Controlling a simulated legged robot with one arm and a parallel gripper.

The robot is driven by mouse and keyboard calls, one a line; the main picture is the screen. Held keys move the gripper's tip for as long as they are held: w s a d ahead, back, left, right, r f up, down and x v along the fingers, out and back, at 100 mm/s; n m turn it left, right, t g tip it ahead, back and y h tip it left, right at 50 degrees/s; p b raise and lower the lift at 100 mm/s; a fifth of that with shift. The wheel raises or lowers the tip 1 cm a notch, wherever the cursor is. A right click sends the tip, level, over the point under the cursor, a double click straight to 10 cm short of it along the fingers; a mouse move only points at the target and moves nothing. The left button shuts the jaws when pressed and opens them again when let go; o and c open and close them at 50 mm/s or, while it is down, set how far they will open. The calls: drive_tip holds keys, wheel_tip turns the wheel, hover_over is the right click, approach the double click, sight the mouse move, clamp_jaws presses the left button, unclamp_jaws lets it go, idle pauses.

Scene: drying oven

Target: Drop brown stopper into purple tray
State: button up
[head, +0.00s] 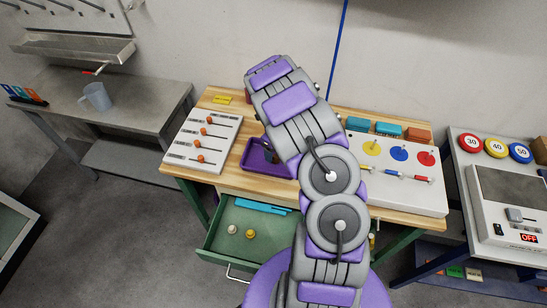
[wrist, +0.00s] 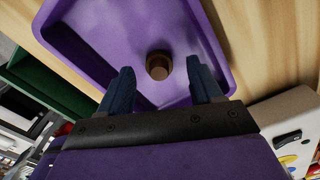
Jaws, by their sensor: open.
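The purple tray (head: 254,161) lies on the wooden workbench, partly hidden behind my arm in the head view. It fills much of the wrist view (wrist: 190,38). The brown stopper (wrist: 158,64) is inside the tray, on its floor or just above it; I cannot tell which. My gripper (wrist: 158,82) is over the tray with its two dark blue fingers apart. The stopper shows between and just beyond the fingertips, with visible gaps on both sides. In the head view my gripper is mostly hidden by my arm.
A white panel with orange knobs (head: 204,141) lies left of the tray. A panel with coloured discs (head: 398,153) is on the right. An open green drawer (head: 222,232) with small items juts out below the bench. Teal and red boxes (head: 388,129) stand at the back.

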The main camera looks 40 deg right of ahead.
wheel_tip(320, 180, up, 17)
drive_tip(key=p, duration=0.1)
drive_tip(key=shift+d, duration=0.15)
idle(0.7)
